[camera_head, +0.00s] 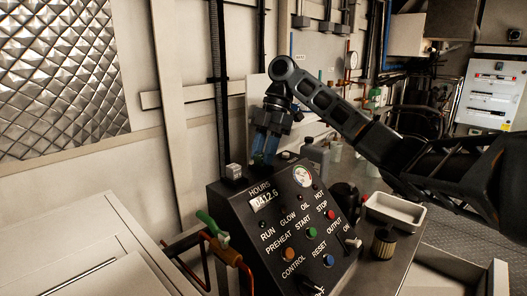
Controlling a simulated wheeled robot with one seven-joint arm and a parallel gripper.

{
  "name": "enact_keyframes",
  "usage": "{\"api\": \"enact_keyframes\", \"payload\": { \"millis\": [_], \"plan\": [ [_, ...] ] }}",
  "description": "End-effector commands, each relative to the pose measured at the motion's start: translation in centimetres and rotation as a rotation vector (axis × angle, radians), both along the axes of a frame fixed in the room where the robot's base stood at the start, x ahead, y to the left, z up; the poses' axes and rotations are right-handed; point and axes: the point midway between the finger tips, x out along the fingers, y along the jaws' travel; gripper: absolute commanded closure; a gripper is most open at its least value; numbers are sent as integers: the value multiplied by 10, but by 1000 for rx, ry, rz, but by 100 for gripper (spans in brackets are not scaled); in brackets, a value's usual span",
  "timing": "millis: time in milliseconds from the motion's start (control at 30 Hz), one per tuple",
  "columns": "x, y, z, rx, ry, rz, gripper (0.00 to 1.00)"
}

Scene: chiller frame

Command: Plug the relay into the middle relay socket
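My gripper (264,160) points down over the back top edge of the black control box (232,215). Its bluish fingers are close together, and whether anything is between them is too small and dark to tell. A small pale grey block (233,171), which looks like a relay, sits on a dark base at the box's top left, apart from my gripper and to its left. A low dark part (288,155) shows on the top just right of the fingers. The middle relay socket cannot be made out; the fingers cover that stretch of the top.
The box's sloped face carries a gauge (303,176), an hour counter and several buttons. A green-handled valve (212,226) stands at left. A white tray (394,211) and a dark-sided cylinder (384,243) are at right. Grey bottles (316,158) stand behind the box.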

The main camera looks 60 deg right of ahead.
Motion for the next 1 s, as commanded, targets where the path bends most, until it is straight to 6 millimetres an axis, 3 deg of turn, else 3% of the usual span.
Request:
{"api": "enact_keyframes", "payload": {
  "millis": [233,567,1000],
  "plan": [
    [0,0,0,0,0,0,43],
    [0,-2,4,-2,0,-1,42],
    [-6,-25,61,-3,0,-1,42]
  ]
}}
